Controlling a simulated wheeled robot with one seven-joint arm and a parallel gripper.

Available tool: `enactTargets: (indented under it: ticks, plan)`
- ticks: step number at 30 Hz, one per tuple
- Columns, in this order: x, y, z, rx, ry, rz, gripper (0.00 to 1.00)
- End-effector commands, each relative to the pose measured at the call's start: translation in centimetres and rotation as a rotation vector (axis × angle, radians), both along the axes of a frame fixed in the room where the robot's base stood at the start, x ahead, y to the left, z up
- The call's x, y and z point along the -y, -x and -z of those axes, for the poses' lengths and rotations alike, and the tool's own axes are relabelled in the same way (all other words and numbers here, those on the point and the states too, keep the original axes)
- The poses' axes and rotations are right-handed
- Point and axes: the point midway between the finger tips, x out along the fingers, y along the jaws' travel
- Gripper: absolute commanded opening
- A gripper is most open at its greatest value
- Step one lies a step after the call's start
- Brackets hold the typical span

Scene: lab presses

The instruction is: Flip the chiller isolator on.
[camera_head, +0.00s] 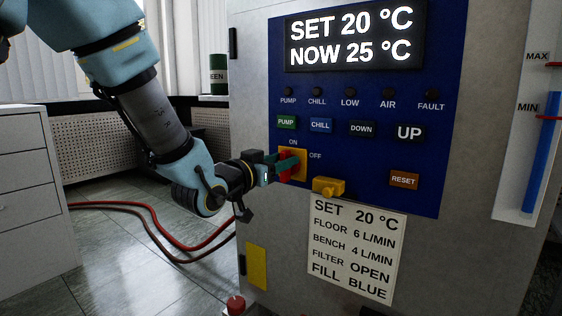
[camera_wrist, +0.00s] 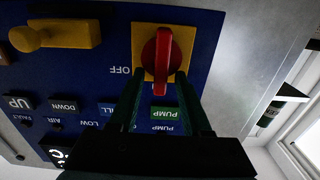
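The chiller isolator is a red handle (camera_wrist: 161,50) on a yellow plate (camera_wrist: 140,40), set in the blue panel; in the head view the plate (camera_head: 300,165) shows partly behind my gripper. In the wrist view the handle stands upright, in line with the ON side rather than turned toward the OFF label. My gripper (camera_head: 284,163) is at the isolator. In the wrist view my gripper's fingers (camera_wrist: 162,75) lie on either side of the handle's lower end, apart, with small gaps showing. Contact with the handle cannot be told.
The display (camera_head: 350,38) reads SET 20 °C, NOW 25 °C. The lamps above the buttons look dark. A yellow valve knob (camera_head: 328,187) sticks out just below right of the isolator. A note (camera_head: 354,248) hangs below. Red hoses (camera_head: 150,222) lie on the floor.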

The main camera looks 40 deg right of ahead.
Motion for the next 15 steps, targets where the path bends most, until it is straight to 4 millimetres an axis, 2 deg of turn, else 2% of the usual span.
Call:
enactTargets:
  ticks: [9,15]
  plan:
    - [-0.3,0.0,-0.1,0.0,0.001,-0.001,0.5]
    - [-3.0,0.7,-0.2,0.0,-0.002,-0.002,0.5]
